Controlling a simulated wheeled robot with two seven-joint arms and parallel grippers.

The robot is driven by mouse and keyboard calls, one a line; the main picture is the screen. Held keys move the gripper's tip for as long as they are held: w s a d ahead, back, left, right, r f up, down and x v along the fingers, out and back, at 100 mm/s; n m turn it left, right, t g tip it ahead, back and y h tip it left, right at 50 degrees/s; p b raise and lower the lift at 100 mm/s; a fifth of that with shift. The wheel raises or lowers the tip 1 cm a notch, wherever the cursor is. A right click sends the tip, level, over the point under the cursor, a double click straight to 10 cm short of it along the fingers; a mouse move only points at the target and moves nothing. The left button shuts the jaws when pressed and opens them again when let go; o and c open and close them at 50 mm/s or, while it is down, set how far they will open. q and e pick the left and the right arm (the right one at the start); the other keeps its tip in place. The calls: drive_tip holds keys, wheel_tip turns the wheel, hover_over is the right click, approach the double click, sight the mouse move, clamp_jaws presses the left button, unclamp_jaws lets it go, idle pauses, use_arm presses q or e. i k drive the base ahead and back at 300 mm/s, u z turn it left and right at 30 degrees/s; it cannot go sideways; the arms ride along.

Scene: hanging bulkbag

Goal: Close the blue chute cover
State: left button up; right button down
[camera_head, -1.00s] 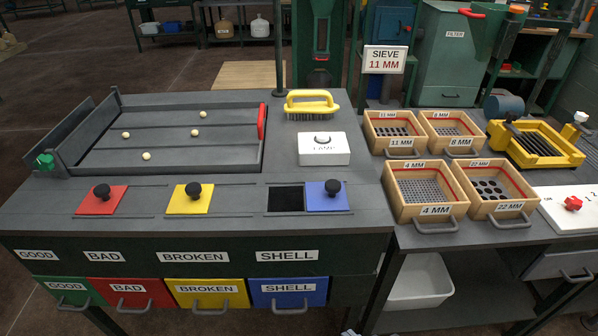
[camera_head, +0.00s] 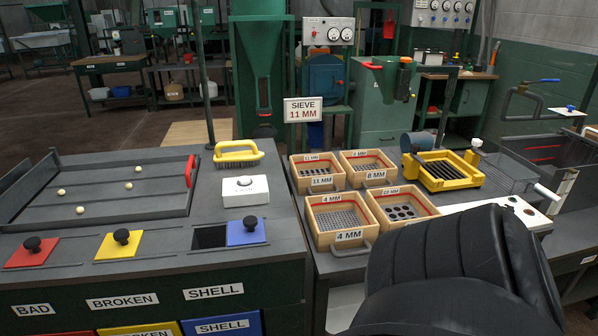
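The blue chute cover (camera_head: 246,232), a flat blue plate with a black knob, sits on the bench top at the right of the row of covers. The dark chute opening (camera_head: 209,237) shows uncovered just to its left. The yellow cover (camera_head: 118,244) and red cover (camera_head: 32,252) lie further left. A large black ribbed part of my arm (camera_head: 450,270) fills the lower right. Its gripper fingers are not visible. My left gripper is not in view.
A white box (camera_head: 245,191) and a yellow brush (camera_head: 238,153) stand behind the blue cover. Wooden sieve boxes (camera_head: 335,219) and a yellow frame (camera_head: 448,171) are on the right-hand bench. A tray (camera_head: 110,208) with several small balls lies at left.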

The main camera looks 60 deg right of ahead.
sight(250, 230)
drive_tip(key=u, duration=0.1)
drive_tip(key=k, duration=0.4)
drive_tip(key=z, duration=1.25)
